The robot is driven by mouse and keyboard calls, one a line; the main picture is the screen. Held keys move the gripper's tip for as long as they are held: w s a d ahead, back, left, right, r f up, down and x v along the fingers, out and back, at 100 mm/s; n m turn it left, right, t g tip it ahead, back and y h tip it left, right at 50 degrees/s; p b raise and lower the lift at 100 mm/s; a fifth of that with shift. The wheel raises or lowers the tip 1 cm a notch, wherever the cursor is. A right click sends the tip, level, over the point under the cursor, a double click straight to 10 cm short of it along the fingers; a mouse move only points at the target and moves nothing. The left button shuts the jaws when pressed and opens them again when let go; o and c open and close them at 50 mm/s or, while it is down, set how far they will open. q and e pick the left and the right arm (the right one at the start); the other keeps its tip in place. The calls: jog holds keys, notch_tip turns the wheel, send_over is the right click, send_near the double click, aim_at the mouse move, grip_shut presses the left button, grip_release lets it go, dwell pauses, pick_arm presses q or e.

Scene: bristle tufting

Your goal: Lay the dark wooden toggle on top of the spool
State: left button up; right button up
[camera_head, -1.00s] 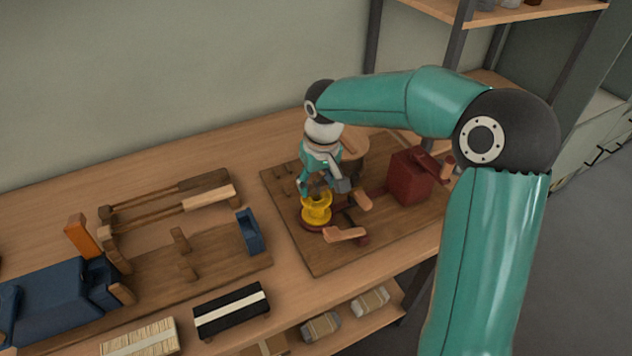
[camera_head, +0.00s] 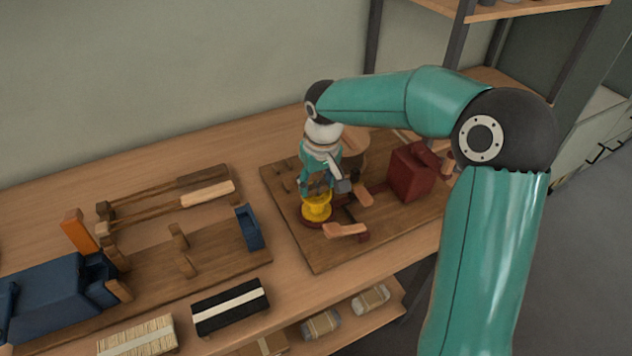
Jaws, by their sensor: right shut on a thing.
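The yellow spool (camera_head: 317,211) stands upright on a dark red round base on the wooden board. My right gripper (camera_head: 317,190) points down directly over the spool, its fingertips at about the height of the spool's top. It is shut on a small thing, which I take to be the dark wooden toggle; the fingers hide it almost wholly. I cannot tell whether the toggle touches the spool. My left gripper is not in view.
A dark red block (camera_head: 411,174) stands right of the spool on the board (camera_head: 319,261). Wooden levers (camera_head: 345,231) lie close in front and to the right. A blue clamp-like fixture (camera_head: 50,298), a long wooden jig and a black box (camera_head: 230,308) are at left.

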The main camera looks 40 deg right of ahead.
jog(key=shift+f, duration=0.25)
jog(key=o, duration=0.9)
jog(key=shift+c, duration=0.2)
notch_tip(320, 180, up, 12)
jog(key=s, duration=0.1)
jog(key=shift+s+a, duration=0.2)
jog(key=shift+s, duration=0.1)
